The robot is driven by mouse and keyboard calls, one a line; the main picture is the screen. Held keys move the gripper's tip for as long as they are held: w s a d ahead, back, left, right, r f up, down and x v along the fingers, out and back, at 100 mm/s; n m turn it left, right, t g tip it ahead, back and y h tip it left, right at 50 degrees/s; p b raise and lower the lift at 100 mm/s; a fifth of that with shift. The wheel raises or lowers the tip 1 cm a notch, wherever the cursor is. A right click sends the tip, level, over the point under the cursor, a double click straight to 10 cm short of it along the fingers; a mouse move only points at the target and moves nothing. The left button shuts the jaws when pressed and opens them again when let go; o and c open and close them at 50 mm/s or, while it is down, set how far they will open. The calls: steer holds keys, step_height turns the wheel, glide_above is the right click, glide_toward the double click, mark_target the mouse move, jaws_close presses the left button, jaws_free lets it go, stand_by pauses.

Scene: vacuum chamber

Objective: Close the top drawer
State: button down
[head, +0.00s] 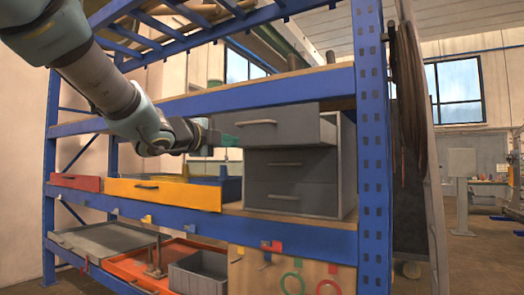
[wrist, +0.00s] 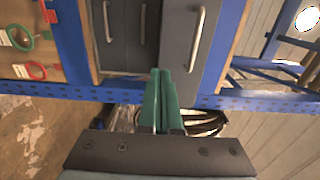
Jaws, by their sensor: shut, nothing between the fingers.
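The grey drawer cabinet (head: 348,185) stands on the shelf of a blue rack. Its top drawer (head: 290,121) is pulled out, with its side wall showing, and has a pale bar handle (head: 256,122). The two lower drawers (head: 291,163) look shut. My gripper (head: 229,141), with green fingers, is at the left edge of the top drawer in the head view. In the wrist view its fingers (wrist: 158,72) are together and empty, near the drawer front (wrist: 184,50) and beside the handle (wrist: 197,38). I cannot tell whether they touch it.
A yellow drawer (head: 165,194) and a red bin (head: 76,182) sit left of the cabinet on the same shelf. A blue rack post (head: 371,150) stands close to the cabinet's right. Trays and a grey bin (head: 199,274) lie on the shelf below.

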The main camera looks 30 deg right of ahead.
mark_target(258, 145)
steer(key=p+x, duration=0.4)
steer(key=x, duration=0.9)
steer(key=shift+w+d, duration=0.1)
steer(key=shift+w, duration=0.05)
steer(key=shift+d+f, duration=0.1)
steer(key=shift+w+d, duration=0.1)
steer(key=p+x, duration=0.2)
steer(key=x, duration=1.6)
